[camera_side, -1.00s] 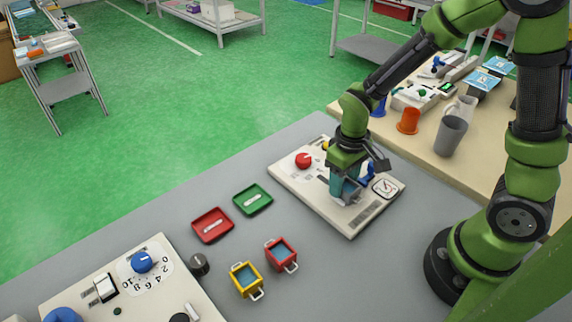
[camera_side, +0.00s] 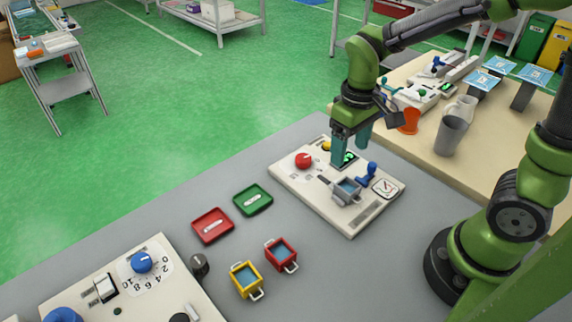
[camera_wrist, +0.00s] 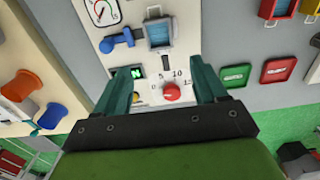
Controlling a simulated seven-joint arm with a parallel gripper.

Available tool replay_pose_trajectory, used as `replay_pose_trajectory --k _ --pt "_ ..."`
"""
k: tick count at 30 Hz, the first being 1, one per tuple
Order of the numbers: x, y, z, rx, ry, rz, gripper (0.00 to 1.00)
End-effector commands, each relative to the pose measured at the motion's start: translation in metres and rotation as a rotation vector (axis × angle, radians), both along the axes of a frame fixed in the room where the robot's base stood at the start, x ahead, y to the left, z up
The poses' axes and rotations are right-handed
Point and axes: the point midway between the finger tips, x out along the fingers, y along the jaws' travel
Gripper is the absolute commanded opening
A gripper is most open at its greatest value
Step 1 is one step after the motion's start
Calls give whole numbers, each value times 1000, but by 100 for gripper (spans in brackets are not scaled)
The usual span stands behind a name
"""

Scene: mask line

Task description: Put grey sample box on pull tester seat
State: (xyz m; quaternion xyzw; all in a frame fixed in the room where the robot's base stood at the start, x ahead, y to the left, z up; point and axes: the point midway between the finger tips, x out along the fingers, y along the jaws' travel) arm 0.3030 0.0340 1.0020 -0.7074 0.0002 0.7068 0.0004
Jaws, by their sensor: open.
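The grey sample box (camera_side: 347,190), with a blue inside, stands upright on the white pull tester panel (camera_side: 365,216), between the blue lever and a dark grey part. It appears to rest where the seat is; the seat itself is hidden under it. It also shows at the top of the wrist view (camera_wrist: 159,33). My gripper (camera_side: 351,156) is open and empty, over the panel behind the box and apart from it. In the wrist view my gripper's two teal fingers (camera_wrist: 162,72) are spread over the display and red knob, with the box beyond their tips.
The panel carries a red knob (camera_side: 303,160), a blue lever (camera_side: 366,174) and a gauge (camera_side: 384,187). Red (camera_side: 213,226) and green (camera_side: 253,199) trays, a yellow box (camera_side: 246,280) and a red box (camera_side: 281,255) stand to the left. The grey table between them has free room.

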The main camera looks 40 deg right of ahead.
Motion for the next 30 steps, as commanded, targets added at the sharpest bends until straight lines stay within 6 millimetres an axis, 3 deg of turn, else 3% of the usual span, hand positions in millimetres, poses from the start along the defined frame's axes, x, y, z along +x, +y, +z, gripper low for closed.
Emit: replay_pose_trajectory --k 8,19,24,30 --pt "-3 0 30 13 -32 -16 71" --pt "-50 -1 96 203 -434 -250 71" --pt "-64 -1 109 267 -556 -322 71" --pt "-68 -1 112 287 -591 -344 71"
